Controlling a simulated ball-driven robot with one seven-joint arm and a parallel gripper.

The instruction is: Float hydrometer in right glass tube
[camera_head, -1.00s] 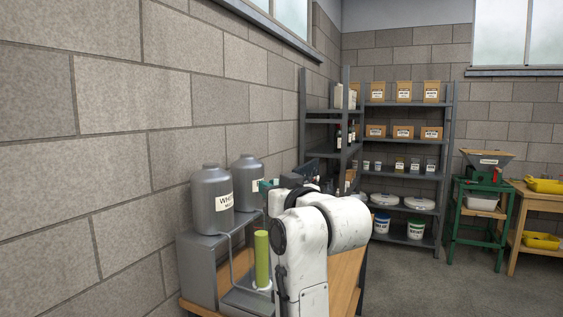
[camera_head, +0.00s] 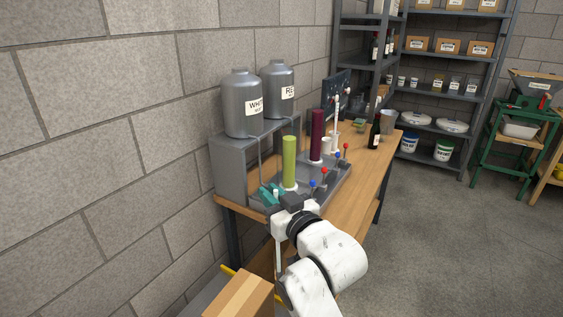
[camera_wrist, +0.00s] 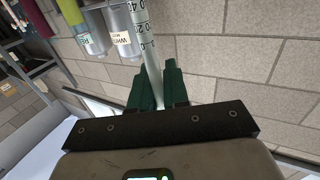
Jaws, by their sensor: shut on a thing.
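The right glass tube (camera_head: 317,135) is upright and filled dark red, on the grey stand at the back of the bench. The left glass tube (camera_head: 289,161) is upright and filled yellow-green, nearer to me. My gripper (camera_head: 271,192) is at the near end of the bench, in front of and below both tubes. In the wrist view its green fingers (camera_wrist: 158,88) are shut on the hydrometer (camera_wrist: 146,45), a pale stem with a printed scale. The hydrometer is apart from the right tube. Its far end is cut off at the top of the wrist view.
Two grey canisters (camera_head: 242,104) stand on a grey riser (camera_head: 228,170) by the wall. Levers with red and blue knobs (camera_head: 324,172) line the stand's right side. A dark bottle (camera_head: 375,132) stands farther back. The bench's right side (camera_head: 345,193) is clear. A wooden block (camera_head: 240,294) is low in front.

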